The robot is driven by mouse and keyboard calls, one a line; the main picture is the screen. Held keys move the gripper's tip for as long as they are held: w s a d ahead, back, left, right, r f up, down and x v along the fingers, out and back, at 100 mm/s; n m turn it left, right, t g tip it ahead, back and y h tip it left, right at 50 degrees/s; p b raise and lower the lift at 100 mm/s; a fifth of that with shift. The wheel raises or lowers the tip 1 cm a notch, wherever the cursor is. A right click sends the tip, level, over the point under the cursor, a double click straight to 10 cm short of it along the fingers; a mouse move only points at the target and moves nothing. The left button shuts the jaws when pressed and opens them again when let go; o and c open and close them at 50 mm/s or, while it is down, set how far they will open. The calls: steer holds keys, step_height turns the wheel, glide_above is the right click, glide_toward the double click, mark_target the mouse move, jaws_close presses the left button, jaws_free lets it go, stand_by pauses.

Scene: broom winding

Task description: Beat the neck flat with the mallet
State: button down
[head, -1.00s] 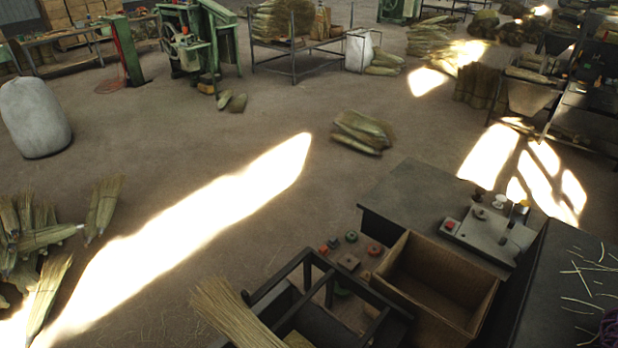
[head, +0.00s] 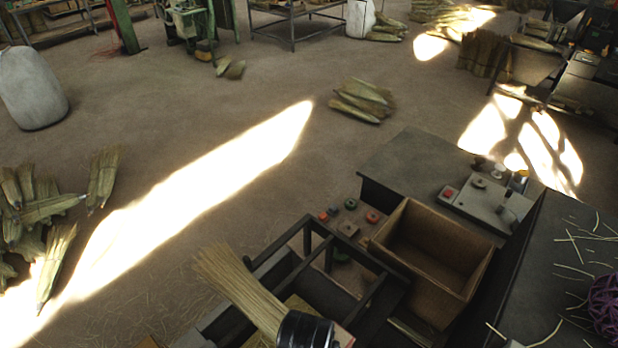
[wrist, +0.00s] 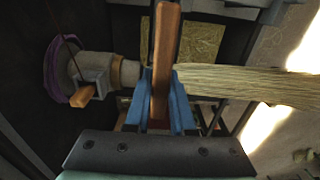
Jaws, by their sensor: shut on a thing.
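The broom's straw bundle (head: 238,290) lies at the bottom centre of the head view, its loose end pointing up and left. In the wrist view the straw (wrist: 250,86) runs to the right from behind my gripper (wrist: 168,90). The gripper's blue fingers are shut on a wooden bar (wrist: 164,45), which looks like the mallet's handle. The mallet's head cannot be made out. The neck is mostly hidden behind the fingers and bar. A grey round holder (wrist: 88,70) is left of the fingers, in line with the straw.
An open wooden box (head: 432,250) stands right of a dark metal frame (head: 310,235). Purple twine (head: 604,305) lies on the dark worktop (head: 545,285) at the right. Straw bundles (head: 362,100) lie on the floor beyond.

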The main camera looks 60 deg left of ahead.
step_height(320, 180, down, 9)
steer(key=b, duration=0.6)
step_height(320, 180, up, 4)
steer(key=p, duration=0.5)
steer(key=shift+f, duration=0.15)
